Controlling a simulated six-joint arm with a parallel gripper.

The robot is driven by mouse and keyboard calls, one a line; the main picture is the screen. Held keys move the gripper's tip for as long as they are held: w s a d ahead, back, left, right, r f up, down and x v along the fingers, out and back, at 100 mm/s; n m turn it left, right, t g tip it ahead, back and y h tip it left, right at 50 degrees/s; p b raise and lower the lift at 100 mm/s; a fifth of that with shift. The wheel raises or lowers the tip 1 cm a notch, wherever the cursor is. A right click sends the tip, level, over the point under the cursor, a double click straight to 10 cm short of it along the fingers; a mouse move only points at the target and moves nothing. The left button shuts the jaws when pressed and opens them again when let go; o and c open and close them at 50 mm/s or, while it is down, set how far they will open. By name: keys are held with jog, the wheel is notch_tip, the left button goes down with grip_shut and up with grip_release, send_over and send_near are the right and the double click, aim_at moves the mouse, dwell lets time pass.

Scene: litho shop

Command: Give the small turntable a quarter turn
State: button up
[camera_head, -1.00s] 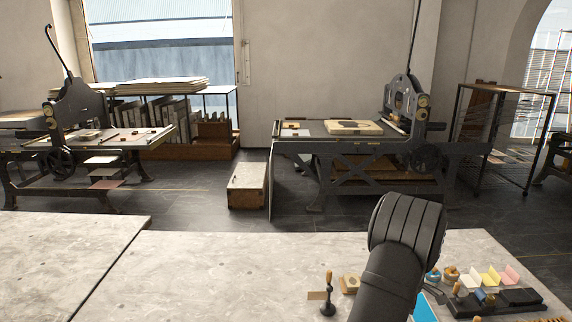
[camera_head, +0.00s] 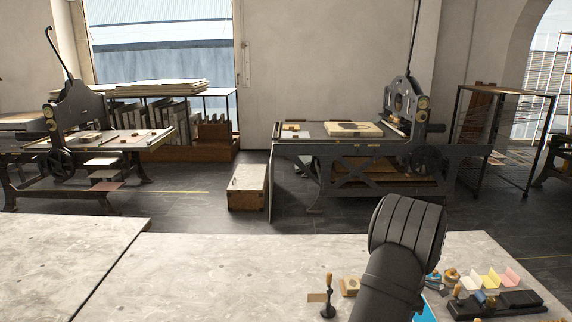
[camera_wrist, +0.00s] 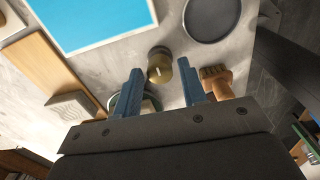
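My gripper (camera_wrist: 160,88) shows in the wrist view with its two blue fingers apart and nothing clamped between them. A short olive-brass knob or cylinder (camera_wrist: 160,66) is just beyond the gap between the fingertips. A round piece with a greenish rim (camera_wrist: 114,102) lies partly hidden below the left finger. A flat grey disc with a dark rim (camera_wrist: 210,16) lies on the bench at the top; it may be the small turntable, but I cannot tell for certain. In the head view my arm hides the gripper and the bench under it.
A blue panel with a pale border (camera_wrist: 92,18), a wooden board (camera_wrist: 45,70) and a wooden-backed brush (camera_wrist: 215,80) lie close around the gripper. A dark rack (camera_head: 510,302) and coloured cards (camera_head: 490,279) sit right of my arm. The bench's left (camera_head: 200,280) is clear.

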jog(key=shift+r, duration=2.85)
jog(key=shift+f, duration=0.1)
notch_tip(320, 180, down, 6)
jog(key=shift+m, duration=0.8)
